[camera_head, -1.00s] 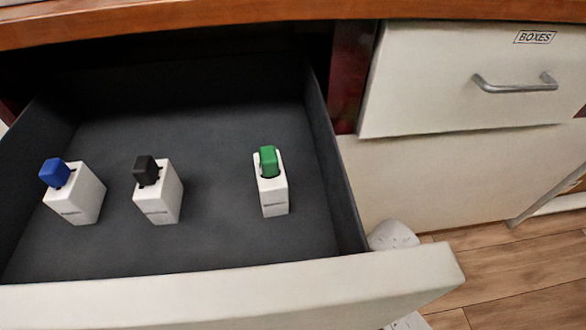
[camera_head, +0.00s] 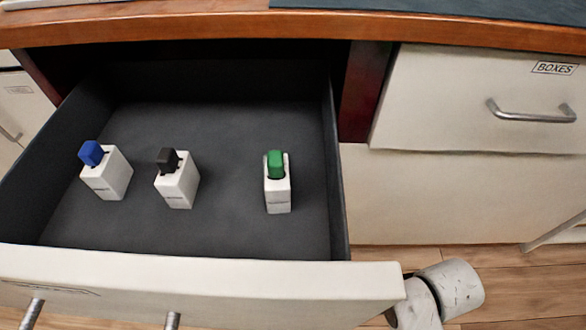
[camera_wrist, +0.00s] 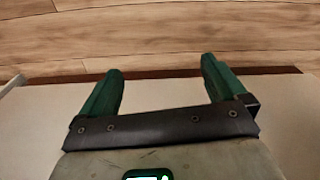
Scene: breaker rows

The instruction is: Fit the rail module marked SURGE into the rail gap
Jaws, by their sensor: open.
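Three white rail modules stand apart in an open drawer (camera_head: 230,225) in the head view. One has a blue switch (camera_head: 106,175), one a black switch (camera_head: 178,184), and one, farther right, a green switch (camera_head: 278,190). Their front markings are too small to read, so I cannot tell which is SURGE. The rail gap is not in view. My gripper (camera_wrist: 161,66) shows in the wrist view with two green fingers apart and nothing between them. It is away from the modules, over a pale surface and the wood floor.
The wooden counter edge (camera_head: 200,25) runs above the drawer, with a dark mat (camera_head: 450,8) on top at the right. A closed drawer marked BOXES (camera_head: 430,100) with a metal handle is on the right. The drawer's front panel (camera_head: 200,285) stands out over the floor.

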